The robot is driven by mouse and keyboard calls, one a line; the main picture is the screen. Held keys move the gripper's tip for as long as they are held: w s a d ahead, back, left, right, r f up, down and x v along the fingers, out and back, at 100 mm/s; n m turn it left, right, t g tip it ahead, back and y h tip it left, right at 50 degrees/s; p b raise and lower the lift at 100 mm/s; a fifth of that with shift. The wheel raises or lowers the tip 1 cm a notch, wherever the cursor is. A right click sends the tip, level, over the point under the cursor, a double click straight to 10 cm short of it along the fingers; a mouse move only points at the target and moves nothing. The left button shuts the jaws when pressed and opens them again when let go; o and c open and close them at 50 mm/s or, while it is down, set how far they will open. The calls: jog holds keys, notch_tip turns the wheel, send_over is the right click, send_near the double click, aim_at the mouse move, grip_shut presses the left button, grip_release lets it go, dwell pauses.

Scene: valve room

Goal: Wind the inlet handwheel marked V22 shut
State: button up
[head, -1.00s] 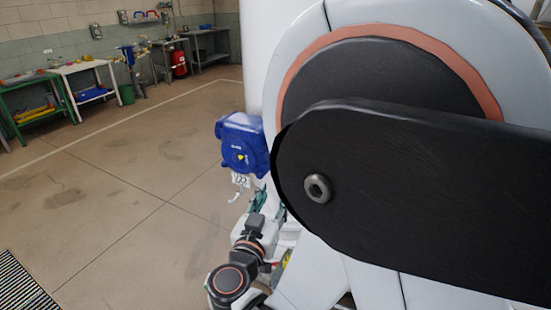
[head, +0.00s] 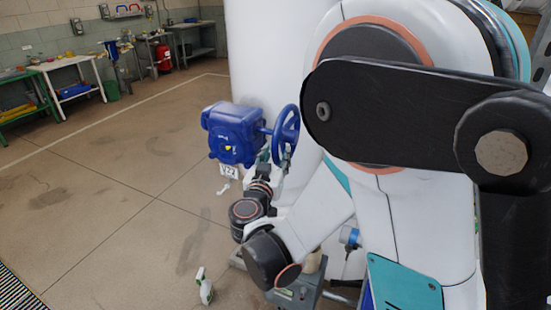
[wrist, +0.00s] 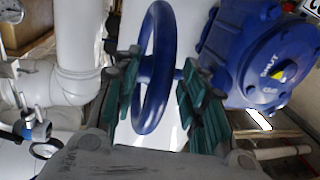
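The blue handwheel (head: 286,133) stands on a shaft to the right of a blue gearbox (head: 235,133). A white tag (head: 229,171), hard to read now, hangs below the gearbox. In the wrist view the handwheel (wrist: 147,112) is seen nearly edge-on, and the gearbox (wrist: 233,55) has a yellow pointer and the word SHUT on its face. My gripper (wrist: 164,98) is open, its green-padded fingers on either side of the near rim with gaps visible. Whether either pad touches the rim is unclear. In the head view my arm partly hides my gripper.
A white column stands behind the gearbox. White pipes (wrist: 80,50) and a gauge (wrist: 10,10) lie left of the wheel in the wrist view. Workbenches (head: 68,80) line the back wall; the floor at left is mostly clear.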

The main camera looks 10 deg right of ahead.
jog(key=shift+c, duration=0.5)
grip_shut()
